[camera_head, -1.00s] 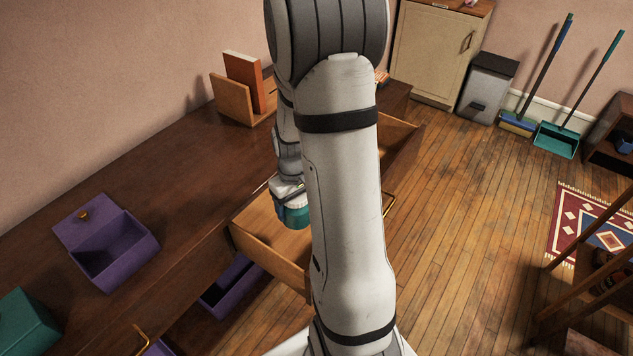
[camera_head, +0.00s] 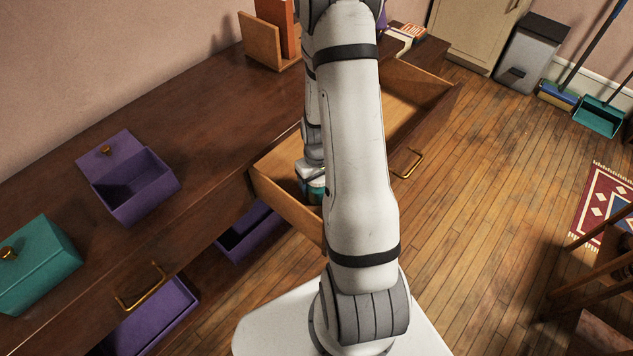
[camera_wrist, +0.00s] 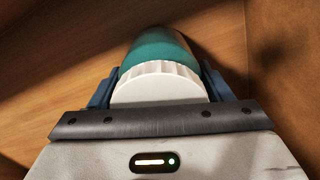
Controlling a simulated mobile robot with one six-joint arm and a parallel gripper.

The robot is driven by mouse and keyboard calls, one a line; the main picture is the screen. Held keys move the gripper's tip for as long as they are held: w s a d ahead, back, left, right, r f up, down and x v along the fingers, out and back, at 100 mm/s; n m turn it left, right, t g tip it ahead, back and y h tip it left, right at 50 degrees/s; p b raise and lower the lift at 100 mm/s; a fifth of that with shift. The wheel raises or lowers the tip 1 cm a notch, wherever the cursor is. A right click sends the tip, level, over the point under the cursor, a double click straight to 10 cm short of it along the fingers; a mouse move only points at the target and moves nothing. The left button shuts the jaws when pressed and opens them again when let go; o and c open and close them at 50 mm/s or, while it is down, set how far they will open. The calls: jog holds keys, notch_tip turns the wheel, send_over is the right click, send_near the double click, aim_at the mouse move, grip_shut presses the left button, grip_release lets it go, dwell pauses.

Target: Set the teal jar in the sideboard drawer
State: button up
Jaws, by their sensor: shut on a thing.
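The teal jar (camera_wrist: 160,50) has a white ribbed lid (camera_wrist: 158,84) and sits between the two fingers of my gripper (camera_wrist: 160,90) in the wrist view. My gripper is shut on it. In the head view a bit of the teal jar (camera_head: 316,194) shows beside my arm, inside the open sideboard drawer (camera_head: 283,203). The drawer has a light wooden inside and a brass handle (camera_head: 407,164). Wood surrounds the jar in the wrist view. I cannot tell whether the jar touches the drawer floor. My arm hides part of the drawer.
The sideboard top (camera_head: 190,105) holds an open purple box (camera_head: 135,185), a teal box (camera_head: 38,262) and a bookend with an orange book (camera_head: 283,25). Purple bins (camera_head: 150,318) stand below. A grey bin (camera_head: 532,55) stands far right. The wooden floor on the right is mostly clear.

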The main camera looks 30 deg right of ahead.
jog(key=shift+f, duration=0.15)
jog(key=o, duration=1.2)
notch_tip(320, 180, up, 12)
jog(key=shift+r+p, duration=0.15)
jog(key=shift+p, duration=0.3)
jog(key=s+a+r, duration=0.4)
jog(key=r, duration=0.2)
jog(key=s+a+r+t, duration=0.1)
jog(key=s+a+r, duration=0.3)
jog(key=r, duration=0.2)
jog(key=s+a+r+t, duration=0.1)
jog(key=s+a+r, duration=0.3)
jog(key=r, duration=0.2)
jog(key=shift+s+a+r+m, duration=0.2)
jog(key=shift+a+r+m, duration=0.1)
jog(key=shift+a, duration=0.1)
